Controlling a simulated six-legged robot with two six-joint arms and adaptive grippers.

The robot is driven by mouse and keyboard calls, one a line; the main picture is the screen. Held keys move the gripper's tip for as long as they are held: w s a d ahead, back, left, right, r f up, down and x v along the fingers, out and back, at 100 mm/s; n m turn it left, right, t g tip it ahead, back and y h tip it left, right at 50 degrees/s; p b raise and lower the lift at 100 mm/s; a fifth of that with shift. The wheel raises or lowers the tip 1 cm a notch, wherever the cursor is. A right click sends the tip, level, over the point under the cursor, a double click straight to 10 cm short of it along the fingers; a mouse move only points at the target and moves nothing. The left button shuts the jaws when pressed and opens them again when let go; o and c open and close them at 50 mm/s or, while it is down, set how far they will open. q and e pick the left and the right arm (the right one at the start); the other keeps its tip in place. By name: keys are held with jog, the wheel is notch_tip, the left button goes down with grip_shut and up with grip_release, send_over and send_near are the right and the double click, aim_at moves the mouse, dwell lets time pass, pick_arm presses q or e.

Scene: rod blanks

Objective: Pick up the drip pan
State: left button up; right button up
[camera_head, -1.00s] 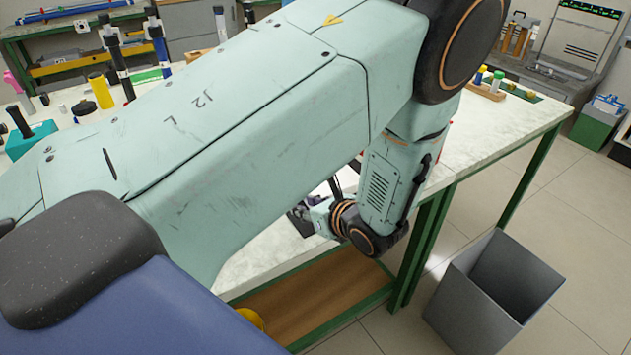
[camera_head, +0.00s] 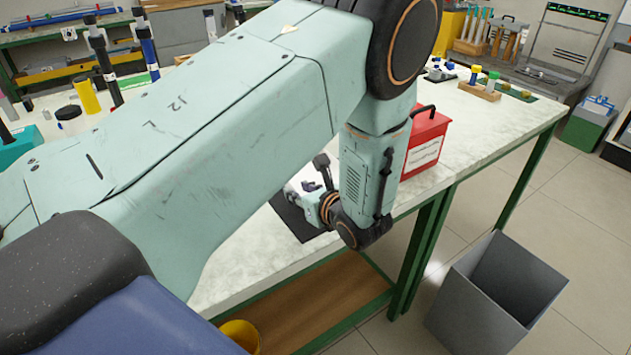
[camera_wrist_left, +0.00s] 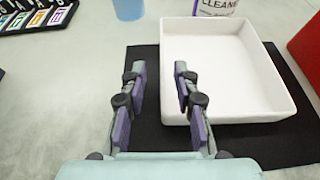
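The drip pan, a white rectangular tray with low walls (camera_wrist_left: 228,116), lies on a black mat (camera_wrist_left: 262,150) in the left wrist view. My left gripper (camera_wrist_left: 160,68) is open. Its two fingers are on either side of the pan's left wall near the front left corner, the right one overlapping the pan's inside in the picture. I cannot tell whether they touch it. In the head view my left gripper (camera_head: 312,188) is low over the table, and my arm hides most of the pan. My right gripper is not in view.
A red box (camera_head: 428,140) with a handle stands right of my arm. In the wrist view a blue cup (camera_wrist_left: 128,9) and a bottle labelled CLEANER (camera_wrist_left: 216,6) are behind the pan. A grey bin (camera_head: 498,290) stands on the floor.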

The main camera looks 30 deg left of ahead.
aim_at(292, 186)
pick_arm(q)
jog(key=x, duration=0.3)
jog(key=shift+w+a, duration=0.3)
jog(key=shift+a, duration=0.05)
jog(key=shift+a+f, duration=0.1)
jog(key=shift+a, duration=0.15)
jog(key=shift+d, duration=0.15)
jog(key=shift+c, duration=1.3)
grip_shut()
